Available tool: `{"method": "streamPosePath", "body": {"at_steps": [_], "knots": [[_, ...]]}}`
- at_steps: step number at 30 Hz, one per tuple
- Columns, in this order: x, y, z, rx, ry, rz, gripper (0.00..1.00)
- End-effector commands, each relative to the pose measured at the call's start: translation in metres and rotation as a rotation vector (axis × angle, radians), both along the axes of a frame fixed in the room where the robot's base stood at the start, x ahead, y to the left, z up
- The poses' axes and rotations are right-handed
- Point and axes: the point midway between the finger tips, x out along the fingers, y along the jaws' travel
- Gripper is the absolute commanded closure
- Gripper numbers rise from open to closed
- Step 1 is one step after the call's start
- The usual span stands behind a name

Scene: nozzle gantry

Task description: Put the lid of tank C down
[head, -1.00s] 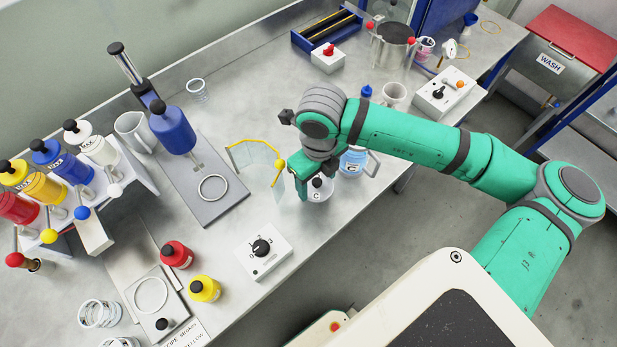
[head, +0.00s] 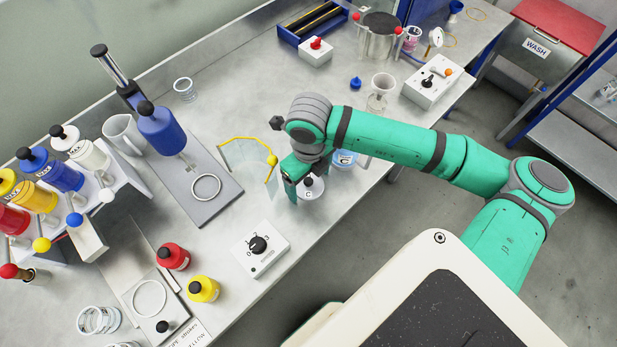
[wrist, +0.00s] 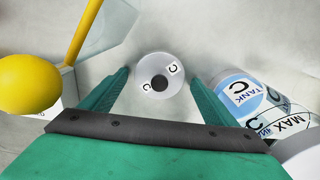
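The lid of tank C (head: 310,192) is a pale round disc with a black knob and "C" labels. It also shows in the wrist view (wrist: 173,88), flat on the metal bench as far as I can tell. My gripper (wrist: 159,76) is open, its two green fingers apart on either side of the lid with gaps visible. In the head view my gripper (head: 299,182) is just above and left of the lid. Tank C (wrist: 240,93), with blue and white labels, stands right of the lid. In the head view the tank (head: 343,159) is partly behind my arm.
A clear guard with a yellow edge and ball (head: 272,160) stands close left of my gripper. A white dial box (head: 261,248) is nearer the front edge. A clear beaker (head: 381,88) stands behind my arm. The bench's front edge lies close to the lid.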

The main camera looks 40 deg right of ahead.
Motion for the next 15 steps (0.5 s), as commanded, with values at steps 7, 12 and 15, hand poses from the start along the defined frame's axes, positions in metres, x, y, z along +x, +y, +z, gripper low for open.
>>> {"method": "streamPosePath", "body": {"at_steps": [7, 12, 15], "knots": [[0.000, 0.000, 0.002, 0.000, -0.001, 0.000, 0.19], [0.001, -0.001, 0.021, -0.003, 0.000, 0.001, 0.19], [0.001, 0.000, 0.040, -0.004, -0.001, 0.002, 0.19]]}}
